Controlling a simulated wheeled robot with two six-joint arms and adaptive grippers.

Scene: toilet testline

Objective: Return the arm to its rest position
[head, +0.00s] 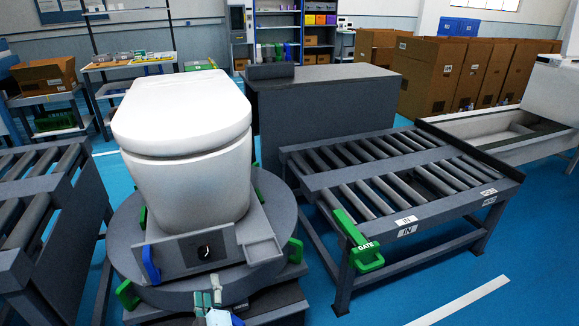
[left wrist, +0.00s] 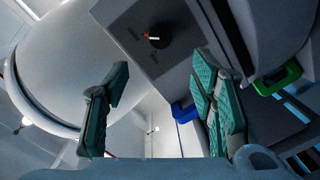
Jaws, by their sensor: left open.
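My left gripper (head: 208,300) shows at the bottom of the head view, in front of the grey turntable fixture (head: 283,205) that bears a white toilet (head: 190,165). In the left wrist view the same gripper (left wrist: 160,85) has its two green-padded fingers spread apart, with nothing between them. Beyond them are the grey control panel with a black knob (left wrist: 157,36) and the toilet's white body (left wrist: 75,60). The knob also shows in the head view (head: 204,252). The rest of my left arm is out of the head view. My right gripper is in neither view.
A roller conveyor (head: 410,226) with a green gate handle (head: 358,243) stands to the right, and another roller conveyor (head: 40,210) to the left. A blue handle (head: 150,265) and green handles ring the turntable. Blue floor (head: 530,265) is open at the right front.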

